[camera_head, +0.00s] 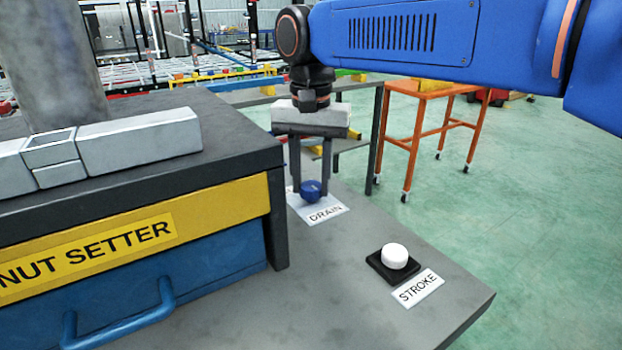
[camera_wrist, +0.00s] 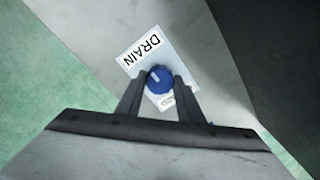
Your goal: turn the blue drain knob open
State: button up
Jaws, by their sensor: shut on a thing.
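The blue drain knob (camera_head: 311,191) sits on the grey bench top beside a white label reading DRAIN (camera_head: 325,214). It also shows in the wrist view (camera_wrist: 158,79), with a pale mark line on its top. My gripper (camera_head: 310,190) points straight down over the knob, and its two dark fingers are shut on it, one on each side. In the wrist view the fingertips (camera_wrist: 159,82) press against the knob's sides. Part of the label is hidden behind the knob and fingers.
A white STROKE button (camera_head: 394,256) on a black base stands nearer on the bench, to the right. The NUT SETTER cabinet (camera_head: 140,240) stands close on the left. An orange cart (camera_head: 425,120) is behind on the green floor. The bench's right edge is near.

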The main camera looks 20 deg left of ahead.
aim_at(312, 185)
dwell(0.5)
jog(key=o, duration=1.1)
jog(key=shift+c, duration=0.2)
notch_tip(312, 185, up, 17)
jog(key=shift+r, duration=0.2)
jog(key=shift+d, duration=0.1)
